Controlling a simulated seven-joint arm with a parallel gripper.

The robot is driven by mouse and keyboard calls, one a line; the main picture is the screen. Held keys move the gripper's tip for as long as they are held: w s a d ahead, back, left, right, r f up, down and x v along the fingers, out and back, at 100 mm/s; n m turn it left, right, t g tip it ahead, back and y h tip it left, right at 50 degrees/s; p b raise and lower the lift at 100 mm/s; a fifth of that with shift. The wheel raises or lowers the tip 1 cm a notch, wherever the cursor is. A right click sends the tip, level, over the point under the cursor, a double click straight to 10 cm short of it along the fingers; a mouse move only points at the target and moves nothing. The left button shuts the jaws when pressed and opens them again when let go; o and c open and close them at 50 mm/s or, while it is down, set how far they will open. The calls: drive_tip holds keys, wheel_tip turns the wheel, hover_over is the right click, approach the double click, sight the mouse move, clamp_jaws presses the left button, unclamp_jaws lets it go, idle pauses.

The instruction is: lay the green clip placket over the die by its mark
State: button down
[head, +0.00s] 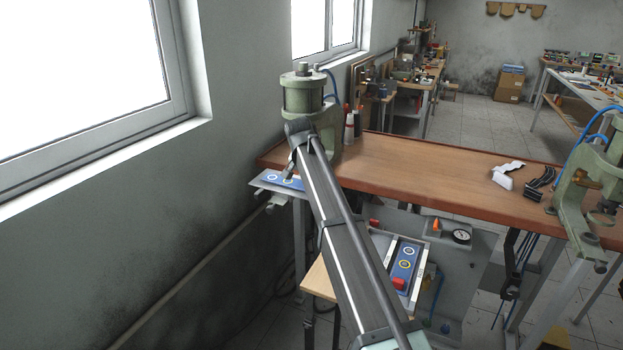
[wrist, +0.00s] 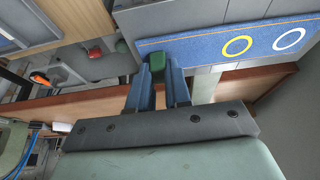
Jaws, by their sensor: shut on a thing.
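The green clip placket is a blue strip (wrist: 205,47) with a yellow ring and a white ring. Its green clip (wrist: 155,62) sits between the two fingers of my gripper (wrist: 157,75), which is shut on it. In the head view the placket (head: 279,179) is at the left end of the bench, beside the foot of the left green press (head: 303,96). A grey plate lies beneath it; I cannot tell whether the placket touches it. My arm covers most of the gripper in the head view. I cannot make out the die's mark.
A second blue placket (head: 406,258) with a red clip lies in a tray below the bench front. The wooden bench (head: 420,180) is clear in the middle. White and black bits lie towards its right end, near another green press (head: 580,195). The wall is close on the left.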

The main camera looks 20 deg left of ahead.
drive_tip(key=shift+f, duration=0.15)
drive_tip(key=c, duration=1)
unclamp_jaws()
